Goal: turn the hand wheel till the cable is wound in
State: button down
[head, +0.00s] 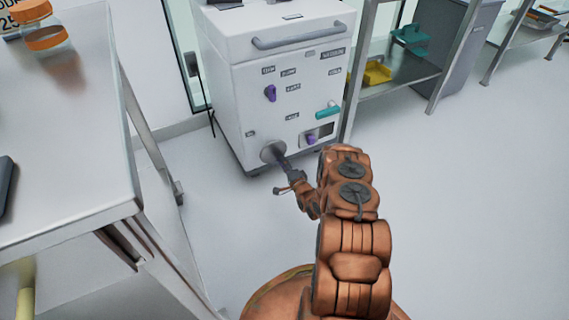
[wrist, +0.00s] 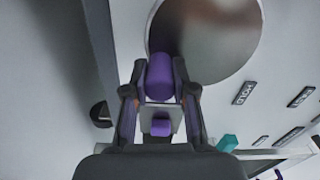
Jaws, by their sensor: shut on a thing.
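The hand wheel (head: 272,151) is a round grey metal disc low on the front of a white cabinet (head: 235,100). It also shows in the wrist view as a large shiny disc (wrist: 208,38). A purple cylindrical handle (wrist: 160,76) stands out from the disc near its rim. My gripper (wrist: 160,93) is shut on this handle, one finger on each side. In the head view my gripper (head: 284,165) reaches the wheel from the lower right, and the handle is hard to make out. I cannot make out the cable.
The cabinet front also has a purple knob (head: 270,93), a teal handle (head: 327,111), another purple knob (head: 311,139) and a grey bar (head: 300,36). A metal table (head: 70,120) stands close on the left. Shelving with a yellow tray (head: 376,73) is on the right. The floor at right is clear.

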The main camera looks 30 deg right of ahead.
dwell(0.3)
jog(key=c, duration=0.9)
grip_release()
jog(key=shift+c, duration=0.2)
jog(key=s+a, duration=0.1)
jog(key=s, duration=1.1)
